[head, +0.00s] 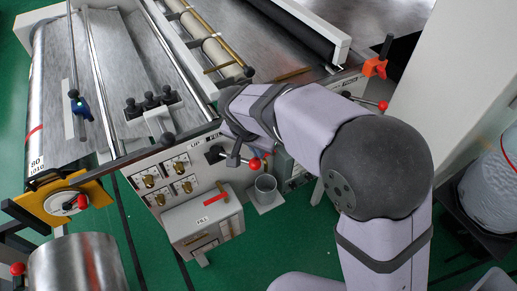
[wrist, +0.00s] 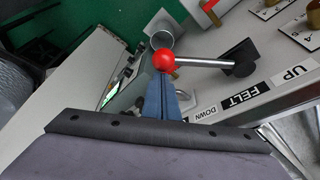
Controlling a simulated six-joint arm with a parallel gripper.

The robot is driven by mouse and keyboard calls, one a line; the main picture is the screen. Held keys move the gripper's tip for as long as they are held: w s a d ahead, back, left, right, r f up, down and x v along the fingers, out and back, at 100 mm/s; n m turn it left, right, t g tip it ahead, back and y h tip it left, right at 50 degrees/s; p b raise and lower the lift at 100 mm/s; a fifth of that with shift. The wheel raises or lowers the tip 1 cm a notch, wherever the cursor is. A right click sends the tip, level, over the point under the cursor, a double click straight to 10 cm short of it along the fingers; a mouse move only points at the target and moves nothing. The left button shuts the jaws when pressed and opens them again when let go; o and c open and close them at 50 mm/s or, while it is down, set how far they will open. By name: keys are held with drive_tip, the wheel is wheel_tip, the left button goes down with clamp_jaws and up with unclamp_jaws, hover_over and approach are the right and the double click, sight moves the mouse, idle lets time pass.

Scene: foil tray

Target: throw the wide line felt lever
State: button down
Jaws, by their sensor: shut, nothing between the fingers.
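The felt lever (wrist: 205,63) has a metal rod, a red ball knob and a black hub, on a panel marked UP, FELT and DOWN. In the wrist view its rod points left from the hub, toward the DOWN side. In the head view its red knob (head: 254,164) shows below the panel's top edge, partly beside my arm. My gripper (wrist: 165,80) is shut and empty. Its blue fingertips are right at the red knob in the wrist view; I cannot tell whether they touch it. In the head view my wrist mostly hides the fingers.
A grey metal cup (head: 265,189) stands below the lever. A grey box (head: 203,221) with a red handle is to its left. Knobs on the panel (head: 163,175) lie left of the lever.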

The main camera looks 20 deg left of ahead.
drive_tip(key=shift+s, duration=0.15)
drive_tip(key=shift+s+m+b, duration=0.2)
drive_tip(key=shift+m+b, duration=0.2)
